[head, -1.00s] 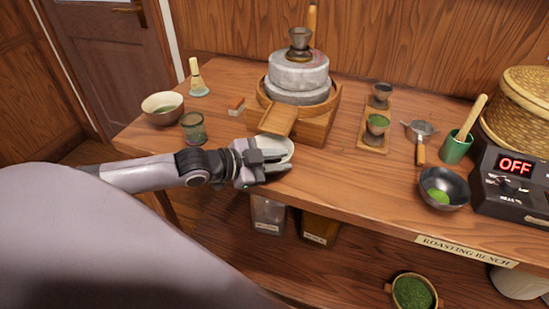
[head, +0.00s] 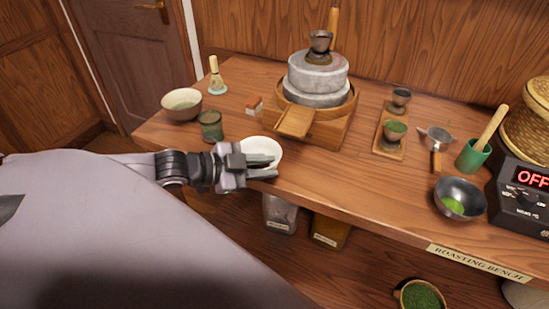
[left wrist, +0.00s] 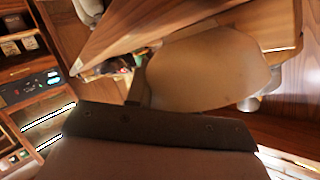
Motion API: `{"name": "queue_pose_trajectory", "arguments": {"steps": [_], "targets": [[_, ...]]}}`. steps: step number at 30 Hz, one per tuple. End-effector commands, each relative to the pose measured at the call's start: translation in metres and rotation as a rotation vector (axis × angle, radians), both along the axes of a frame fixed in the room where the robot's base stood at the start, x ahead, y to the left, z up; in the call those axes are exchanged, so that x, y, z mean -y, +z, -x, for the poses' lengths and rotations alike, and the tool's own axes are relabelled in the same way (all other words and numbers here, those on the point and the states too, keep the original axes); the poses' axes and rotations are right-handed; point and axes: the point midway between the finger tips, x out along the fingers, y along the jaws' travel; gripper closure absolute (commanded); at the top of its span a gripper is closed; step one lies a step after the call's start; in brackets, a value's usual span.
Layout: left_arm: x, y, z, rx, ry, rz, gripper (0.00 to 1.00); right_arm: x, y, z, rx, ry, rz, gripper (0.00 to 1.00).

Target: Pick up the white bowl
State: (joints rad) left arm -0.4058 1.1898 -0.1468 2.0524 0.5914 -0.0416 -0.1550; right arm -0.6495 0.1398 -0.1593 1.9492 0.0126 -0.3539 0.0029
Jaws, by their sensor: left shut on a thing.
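The white bowl (head: 262,148) is at the front edge of the bench in the head view, left of the mill's wooden spout. My left gripper (head: 262,167) is shut on the bowl at its near side. The fingers cover part of the bowl's near wall. In the left wrist view the bowl (left wrist: 205,70) fills the middle, in shadow. I cannot tell for sure whether its base touches the bench. My right gripper is not in view.
The stone mill (head: 318,75) on its wooden base stands just behind and right of the bowl. A green glass cup (head: 211,126) and a brown-rimmed bowl (head: 182,105) stand to the left. A dark bowl (head: 461,196) is far right. The bench front between is clear.

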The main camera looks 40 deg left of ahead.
Motion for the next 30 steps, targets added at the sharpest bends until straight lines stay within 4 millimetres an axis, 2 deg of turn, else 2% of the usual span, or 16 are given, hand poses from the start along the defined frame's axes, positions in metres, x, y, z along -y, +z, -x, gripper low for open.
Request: {"name": "queue_pose_trajectory", "arguments": {"steps": [22,30], "targets": [[-0.039,0.003,0.071,-0.003,0.000,-0.002,1.00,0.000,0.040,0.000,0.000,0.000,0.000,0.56],[-0.049,0.000,0.089,-0.001,0.000,-0.001,1.00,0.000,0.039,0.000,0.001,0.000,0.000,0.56]]}}
